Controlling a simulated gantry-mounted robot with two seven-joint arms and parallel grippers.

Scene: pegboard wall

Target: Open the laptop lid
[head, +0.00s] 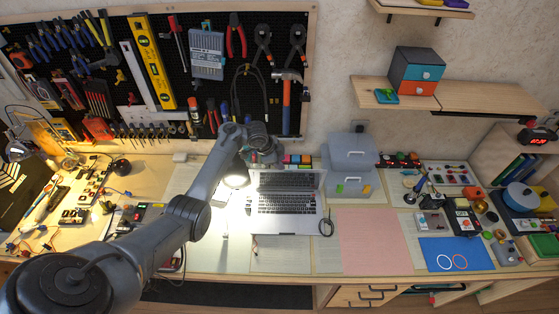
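A silver laptop (286,204) lies on the desk in the middle, its keyboard and touchpad showing. Its lid (290,181) is raised behind the keyboard, seen at a steep slant, so its exact angle is hard to tell. My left arm reaches in from the lower left and bends down at the wrist. My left gripper (264,159) is just behind the top left part of the lid. Its fingers are small and dark; I cannot tell whether they touch the lid or are open. My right gripper is not in view.
A pegboard (215,85) with tools hangs behind the desk. Grey storage boxes (352,150) stand right of the laptop. A black cable loop (326,227) lies near its right corner. A pink mat (372,243) is clear. Electronics clutter both sides of the desk.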

